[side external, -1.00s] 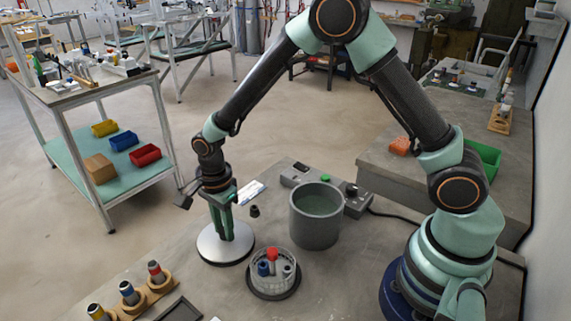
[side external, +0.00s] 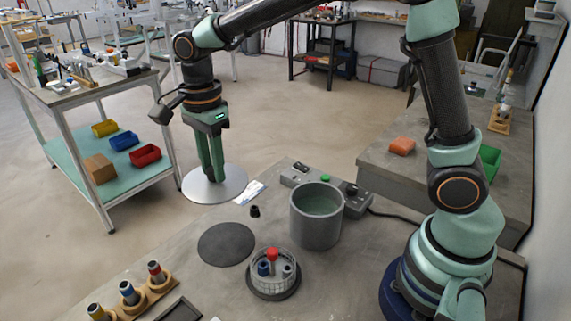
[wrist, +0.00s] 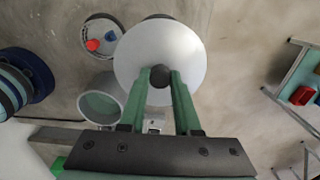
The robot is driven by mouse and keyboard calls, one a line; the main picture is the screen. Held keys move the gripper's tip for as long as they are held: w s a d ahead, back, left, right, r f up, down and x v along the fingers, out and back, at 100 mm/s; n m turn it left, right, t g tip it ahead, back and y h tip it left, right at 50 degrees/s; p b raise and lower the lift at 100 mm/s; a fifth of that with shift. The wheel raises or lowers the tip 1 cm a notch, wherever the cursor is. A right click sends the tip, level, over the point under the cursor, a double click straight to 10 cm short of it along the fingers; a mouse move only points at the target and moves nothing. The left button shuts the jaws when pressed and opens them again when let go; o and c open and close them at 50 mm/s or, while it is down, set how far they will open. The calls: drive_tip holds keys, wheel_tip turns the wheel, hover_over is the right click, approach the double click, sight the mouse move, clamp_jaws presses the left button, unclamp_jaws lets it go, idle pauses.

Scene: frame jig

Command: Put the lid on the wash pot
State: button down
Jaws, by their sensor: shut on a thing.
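The lid (side external: 232,186) is a flat silver disc with a dark round knob. My gripper (side external: 216,178) is shut on its knob and holds the lid level in the air. In the wrist view the lid (wrist: 190,75) hangs from the gripper's fingers (wrist: 160,77), which close around the knob. The wash pot (side external: 316,222) is a grey open cylinder on the table, to the right of the lid and lower.
A dark round mat (side external: 226,244) lies bare on the table. A round basket (side external: 272,277) with a red-topped part and blue parts stands in front of the pot. A wooden rack (side external: 130,300) holds coloured cylinders. A small black piece (side external: 255,211) and a control box (side external: 300,176) are near the pot.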

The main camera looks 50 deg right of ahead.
drive_tip(key=shift+r, duration=2.5)
drive_tip(key=s+d+f+m, duration=0.3)
drive_tip(key=s+d, duration=0.4)
drive_tip(key=d, duration=0.1)
drive_tip(key=s+d+f+m, duration=0.3)
drive_tip(key=s+d, duration=0.4)
drive_tip(key=d, duration=0.1)
drive_tip(key=shift+w+a+f, duration=0.1)
drive_tip(key=shift+a+f, duration=0.05)
drive_tip(key=shift+f, duration=0.95)
drive_tip(key=shift+w+a+f, duration=0.1)
drive_tip(key=shift+f, duration=1)
drive_tip(key=shift+f, duration=0.2)
drive_tip(key=shift+f, duration=0.6)
